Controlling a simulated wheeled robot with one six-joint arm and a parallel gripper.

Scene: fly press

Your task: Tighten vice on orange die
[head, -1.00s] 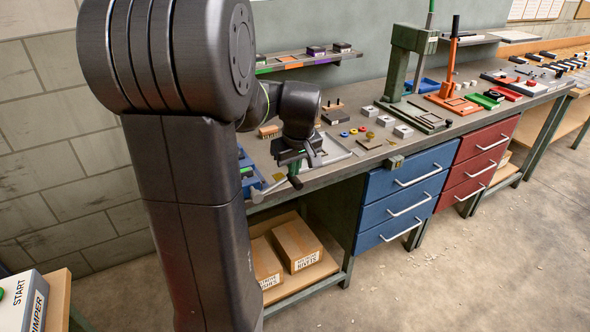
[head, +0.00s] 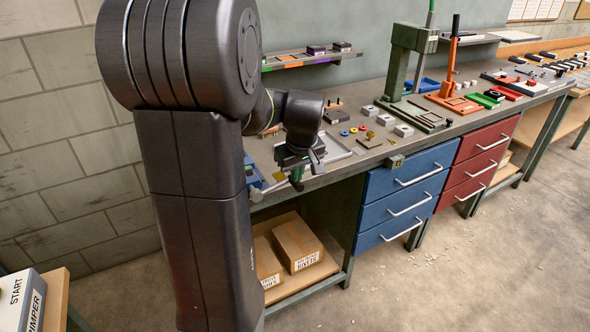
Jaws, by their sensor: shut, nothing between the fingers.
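The blue vice (head: 254,178) sits at the left front edge of the bench, mostly hidden behind my arm. Its grey screw lever (head: 277,184) sticks out to the right towards a dark-tipped, green-collared handle end (head: 296,181). My gripper (head: 315,166) is shut and empty, pointing down just above and right of that handle end. Whether it touches the handle I cannot tell. The orange die is not visible in the vice; my arm hides the jaws.
A grey tray (head: 343,152) lies just behind my gripper. Small blocks and rings lie further right. A green press (head: 404,75) and an orange press (head: 452,70) stand beyond. Blue drawers (head: 405,200) are below the bench front.

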